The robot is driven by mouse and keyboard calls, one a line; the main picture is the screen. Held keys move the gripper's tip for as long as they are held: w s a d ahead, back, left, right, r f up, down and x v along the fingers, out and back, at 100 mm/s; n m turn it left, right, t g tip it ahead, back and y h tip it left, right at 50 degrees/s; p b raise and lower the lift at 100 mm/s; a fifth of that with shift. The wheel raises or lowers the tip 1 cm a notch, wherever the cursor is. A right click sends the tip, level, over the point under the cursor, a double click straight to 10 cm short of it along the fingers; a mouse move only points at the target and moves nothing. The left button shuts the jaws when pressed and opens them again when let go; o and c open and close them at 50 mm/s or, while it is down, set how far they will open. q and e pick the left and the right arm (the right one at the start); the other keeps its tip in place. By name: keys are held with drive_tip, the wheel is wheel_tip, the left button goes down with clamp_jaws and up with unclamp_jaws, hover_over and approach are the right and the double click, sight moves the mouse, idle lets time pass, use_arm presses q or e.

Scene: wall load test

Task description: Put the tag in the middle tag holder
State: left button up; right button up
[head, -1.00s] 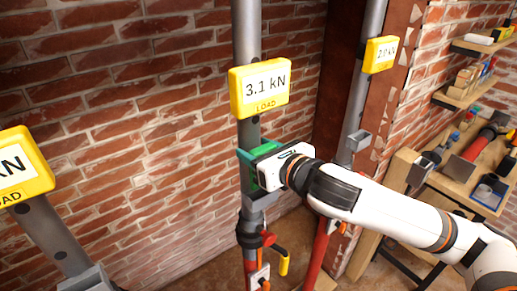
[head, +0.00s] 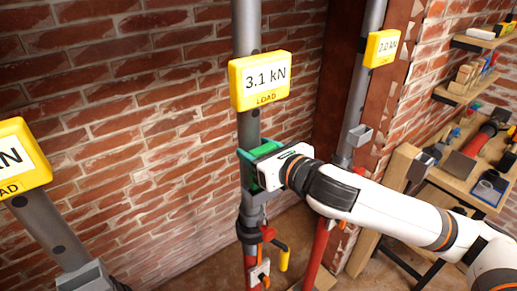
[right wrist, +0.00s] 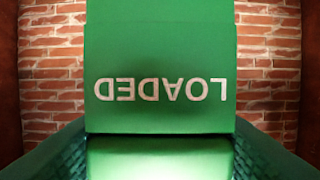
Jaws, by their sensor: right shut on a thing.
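The green tag (right wrist: 160,60) reads LOADED, upside down in the right wrist view. My right gripper (head: 250,168) is shut on it, with a finger on either side in the wrist view. In the head view the gripper is at the middle post, below the 3.1 kN display, and only a green strip of the tag (head: 256,181) shows. The grey middle tag holder (head: 256,199) is just below the tag, largely hidden. I cannot tell whether the tag is inside it. My left gripper is out of view.
A yellow display (head: 260,80) is just above my gripper. The right post has an empty-looking grey holder (head: 360,135); another grey holder (head: 84,277) is on the left post. Hook and lever hardware (head: 262,234) is below. A brick wall (head: 140,130) stands behind.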

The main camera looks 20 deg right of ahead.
drive_tip(key=shift+f, duration=0.2)
idle(0.3)
drive_tip(key=shift+f+b, duration=0.35)
drive_tip(key=shift+f, duration=0.2)
drive_tip(key=shift+f, duration=0.15)
idle(0.3)
drive_tip(key=shift+f+b, duration=0.3)
drive_tip(key=shift+f, duration=0.3)
drive_tip(key=o, duration=1.5)
drive_tip(key=shift+o, duration=0.2)
